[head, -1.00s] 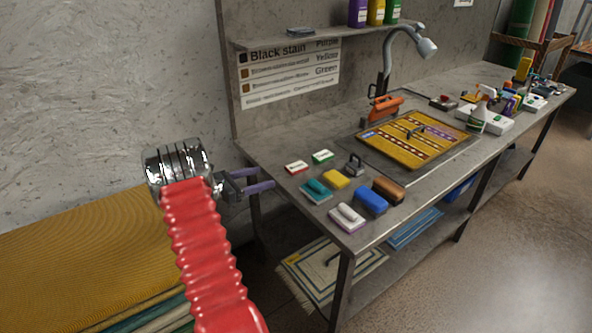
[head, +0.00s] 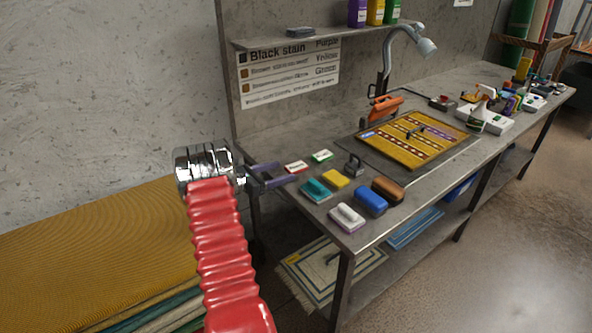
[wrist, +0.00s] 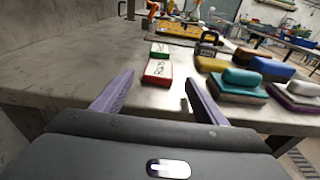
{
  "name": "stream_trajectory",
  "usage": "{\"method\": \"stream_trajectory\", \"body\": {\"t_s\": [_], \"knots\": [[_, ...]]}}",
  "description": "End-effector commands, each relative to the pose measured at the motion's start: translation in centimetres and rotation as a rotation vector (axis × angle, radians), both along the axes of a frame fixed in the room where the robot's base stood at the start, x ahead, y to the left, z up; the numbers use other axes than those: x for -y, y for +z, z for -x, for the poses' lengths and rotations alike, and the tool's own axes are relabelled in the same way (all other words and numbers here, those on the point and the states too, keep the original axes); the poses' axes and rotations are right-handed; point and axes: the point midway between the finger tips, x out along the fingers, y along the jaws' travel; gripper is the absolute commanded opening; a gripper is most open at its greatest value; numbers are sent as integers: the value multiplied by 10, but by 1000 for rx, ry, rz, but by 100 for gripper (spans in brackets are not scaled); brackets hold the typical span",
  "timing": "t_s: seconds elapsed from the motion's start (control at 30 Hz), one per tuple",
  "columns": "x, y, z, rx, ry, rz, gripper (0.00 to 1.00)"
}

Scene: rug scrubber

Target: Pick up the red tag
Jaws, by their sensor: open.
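The red tag (head: 296,167) is a small flat block with a white label. It lies near the left end of the grey metal table. It also shows in the wrist view (wrist: 157,72), ahead of and between my fingers. My gripper (head: 283,173) is open and empty at the table's left edge, just left of the tag and apart from it. In the wrist view its two purple fingers (wrist: 153,92) stand wide apart.
A green tag (head: 322,156) lies behind the red one. A teal brush (head: 316,190), yellow sponge (head: 336,179), white brush (head: 347,217), blue brush (head: 370,201) and brown brush (head: 388,191) stand to the right. A patterned rug (head: 400,152) lies farther back on the table (head: 290,196).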

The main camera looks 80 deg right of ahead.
Motion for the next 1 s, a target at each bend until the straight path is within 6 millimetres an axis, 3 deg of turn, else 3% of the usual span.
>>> {"method": "stream_trajectory", "body": {"t_s": [0.37, 0.73, 1.0], "knots": [[2, -1, 2, 0, 0, 0, 66], [35, -7, 28, -1, -1, -1, 66], [41, -8, 32, -1, 1, -1, 66]]}}
